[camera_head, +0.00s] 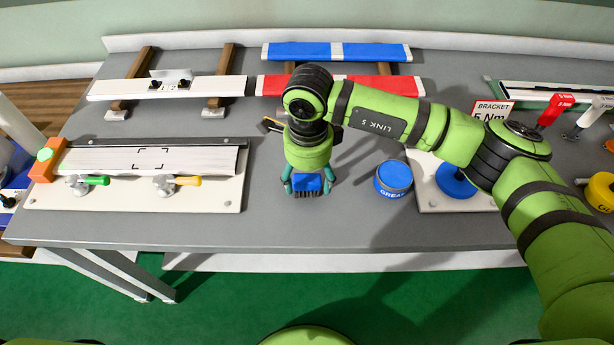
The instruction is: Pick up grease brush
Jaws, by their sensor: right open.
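The grease brush (308,184) has a blue body with dark bristles and is on the grey table near the middle of the head view. My right gripper (307,187) points down over the brush, with its two teal fingers apart on the left and right sides of it. The jaws are open; whether the fingers touch the brush cannot be told. The wrist hides the brush's far part. A blue grease tin (393,179) stands just right of the gripper. My left gripper is not in view.
A clamp fixture (230,195) with green and yellow handles lies left. White, blue and red profiles (345,52) rest on supports at the back. A white plate with a blue disc (456,182) and a bracket sign (492,110) are right. The table's front edge is clear.

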